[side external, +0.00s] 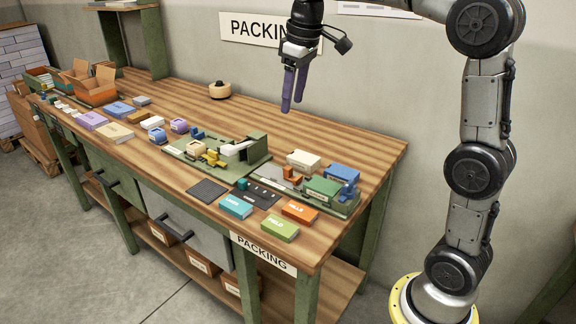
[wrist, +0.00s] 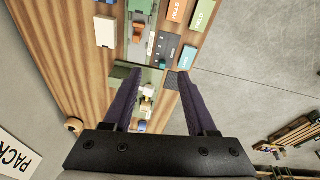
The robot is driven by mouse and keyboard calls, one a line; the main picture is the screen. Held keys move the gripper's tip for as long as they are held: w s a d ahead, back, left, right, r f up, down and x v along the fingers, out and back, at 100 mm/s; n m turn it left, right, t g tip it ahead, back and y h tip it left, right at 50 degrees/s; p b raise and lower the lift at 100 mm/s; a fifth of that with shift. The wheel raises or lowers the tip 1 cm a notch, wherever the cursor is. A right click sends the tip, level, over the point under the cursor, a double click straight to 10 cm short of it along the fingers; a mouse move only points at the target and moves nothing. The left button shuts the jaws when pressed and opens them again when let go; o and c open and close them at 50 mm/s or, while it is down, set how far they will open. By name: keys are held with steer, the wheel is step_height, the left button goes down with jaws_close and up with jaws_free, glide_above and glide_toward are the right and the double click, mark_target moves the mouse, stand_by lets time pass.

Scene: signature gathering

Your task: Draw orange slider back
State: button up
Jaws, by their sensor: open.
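A small orange slider (side external: 289,172) sits on the green fixture (side external: 345,209) at the right part of the wooden bench; it also shows small in the wrist view (wrist: 151,46). My gripper (side external: 292,106) hangs above the back of the bench, fingers pointing down, apart from everything. Its two dark purple fingers are apart with nothing held between them; the wrist view shows them spread (wrist: 160,74).
Teal, green and orange labelled blocks (side external: 300,211) lie along the front edge. A second green fixture (side external: 258,150) stands left. The bench back is clear beneath my gripper.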

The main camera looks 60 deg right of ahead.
steer(key=w+d+f+m+g, duration=0.1)
steer(key=w+d+f+g, duration=0.1)
steer(key=w+d+f, duration=0.45)
glide_above(288, 167)
step_height(288, 167, down, 5)
step_height(288, 167, down, 13)
steer(key=shift+a+f, duration=0.1)
steer(key=shift+f, duration=0.05)
jaws_close()
stand_by(1.3)
